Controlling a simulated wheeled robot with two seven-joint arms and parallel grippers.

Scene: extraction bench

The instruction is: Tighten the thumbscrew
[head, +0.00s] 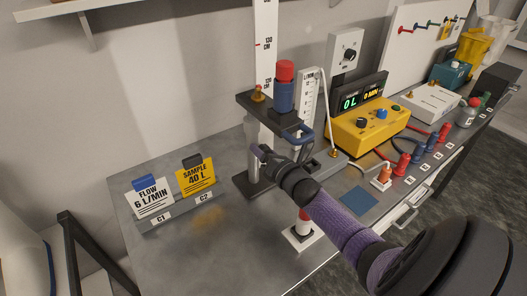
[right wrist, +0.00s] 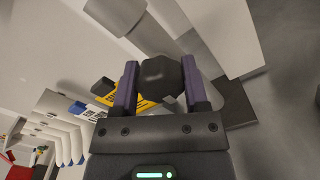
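In the right wrist view a dark, faceted knob, which I take to be the thumbscrew (right wrist: 162,72), sits between the two purple fingers of my right gripper (right wrist: 160,85). The fingers lie against both sides of it, with no clear gap. In the head view my right gripper (head: 280,156) is at the upright stand, just below its black bracket (head: 262,112), and hides the knob. A red-capped blue cylinder (head: 284,96) stands in the bracket, beside a small brass-coloured knob (head: 258,93). My left gripper is not in view.
A flow card (head: 150,199) and a yellow sample card (head: 195,178) stand in a holder at the left. A yellow metering box (head: 367,124) with a lit display is behind and right. Red and blue plugs (head: 402,163) line the right bench edge. The bench front-left is clear.

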